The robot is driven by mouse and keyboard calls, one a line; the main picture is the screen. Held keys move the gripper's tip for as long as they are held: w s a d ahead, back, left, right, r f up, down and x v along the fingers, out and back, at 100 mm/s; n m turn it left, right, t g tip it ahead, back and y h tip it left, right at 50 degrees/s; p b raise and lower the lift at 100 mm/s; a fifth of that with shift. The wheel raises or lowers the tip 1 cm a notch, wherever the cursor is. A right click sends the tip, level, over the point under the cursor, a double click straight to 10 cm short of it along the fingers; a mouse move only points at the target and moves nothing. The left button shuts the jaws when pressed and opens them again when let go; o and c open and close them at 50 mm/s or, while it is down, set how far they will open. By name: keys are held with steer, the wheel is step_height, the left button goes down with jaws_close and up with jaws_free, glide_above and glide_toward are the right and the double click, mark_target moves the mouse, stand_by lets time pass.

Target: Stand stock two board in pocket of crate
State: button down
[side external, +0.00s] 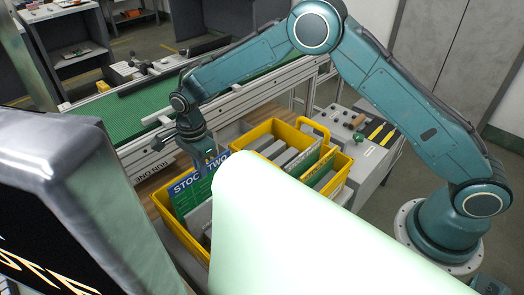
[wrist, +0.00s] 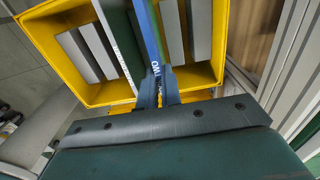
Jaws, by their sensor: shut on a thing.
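The stock two board (side external: 185,190) is green with a blue top band lettered "STOCK TWO". My gripper (side external: 207,158) is shut on its top edge, and the board hangs upright at the yellow crate (side external: 160,201). In the wrist view the board (wrist: 151,35) is seen nearly edge-on between my gripper's fingers (wrist: 158,88), over the crate (wrist: 74,98). Grey slats (wrist: 98,48) divide the crate on both sides of it. The board's lower edge is hidden, so I cannot tell whether it touches the crate floor.
A dark green board with a pale edge (wrist: 122,42) stands just left of the held board. A pale rounded surface (side external: 290,235) and a dark framed panel (side external: 60,215) block the near side. A green conveyor (side external: 115,115) runs behind. Another yellow crate (side external: 341,181) stands to the right.

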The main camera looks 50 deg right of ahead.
mark_target(204, 183)
steer(key=shift+f, duration=3.35)
steer(key=c, duration=1.5)
jaws_free()
step_height(204, 183, up, 13)
steer(key=shift+r, duration=0.35)
